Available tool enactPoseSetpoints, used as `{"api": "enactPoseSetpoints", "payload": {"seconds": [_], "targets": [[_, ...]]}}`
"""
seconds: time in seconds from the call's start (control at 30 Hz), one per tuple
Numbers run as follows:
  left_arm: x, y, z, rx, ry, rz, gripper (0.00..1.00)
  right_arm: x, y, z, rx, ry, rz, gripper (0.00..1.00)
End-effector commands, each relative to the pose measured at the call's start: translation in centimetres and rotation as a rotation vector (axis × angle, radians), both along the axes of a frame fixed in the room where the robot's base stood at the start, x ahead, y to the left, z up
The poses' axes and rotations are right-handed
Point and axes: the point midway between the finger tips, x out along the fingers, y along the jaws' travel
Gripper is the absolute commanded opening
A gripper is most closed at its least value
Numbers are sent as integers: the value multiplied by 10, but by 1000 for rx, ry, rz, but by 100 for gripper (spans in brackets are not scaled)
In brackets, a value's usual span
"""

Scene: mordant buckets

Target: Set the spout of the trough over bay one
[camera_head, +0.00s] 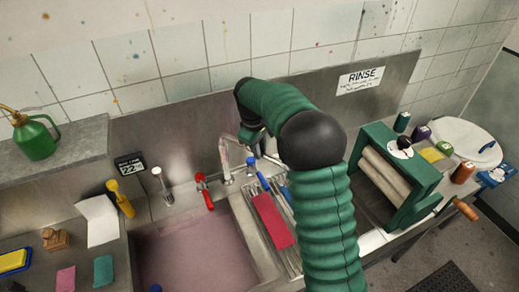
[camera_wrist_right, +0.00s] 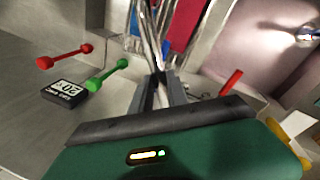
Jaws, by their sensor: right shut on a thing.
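The trough's metal spout (camera_head: 223,152) rises behind the sink in the head view, between the pink-filled basin (camera_head: 190,258) and the compartment holding a red block. My right gripper (camera_head: 252,143) is at the spout's upper part, partly hidden by my green arm. In the wrist view my right gripper (camera_wrist_right: 161,92) is shut on the thin metal spout (camera_wrist_right: 151,45). The spout's outlet end is hard to make out, so I cannot tell exactly which bay it is over. No label for bay one is readable. My left gripper is not in view.
A red-handled tap (camera_head: 204,190) stands left of the spout. A red block (camera_head: 272,220) and blue-handled tools lie in the right compartment. A green roller frame (camera_head: 398,175) stands to the right. A yellow-handled tool (camera_head: 120,198) and white paper (camera_head: 97,220) lie at left.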

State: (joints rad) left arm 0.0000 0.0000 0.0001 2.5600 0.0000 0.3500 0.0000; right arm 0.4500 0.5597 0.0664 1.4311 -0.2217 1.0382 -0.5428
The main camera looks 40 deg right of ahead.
Motion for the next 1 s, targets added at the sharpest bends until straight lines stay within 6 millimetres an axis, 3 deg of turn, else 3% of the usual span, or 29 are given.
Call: {"api": "enactPoseSetpoints", "payload": {"seconds": [0.03, 0.57, 1.0], "targets": [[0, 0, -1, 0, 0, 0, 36, -5, 0, -6, 6, 19, -1, 0], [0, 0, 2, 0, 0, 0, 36, -7, 14, -6, 4, 20, -75, 0], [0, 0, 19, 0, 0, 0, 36, -5, 75, -3, 1, 22, -426, 0]]}}
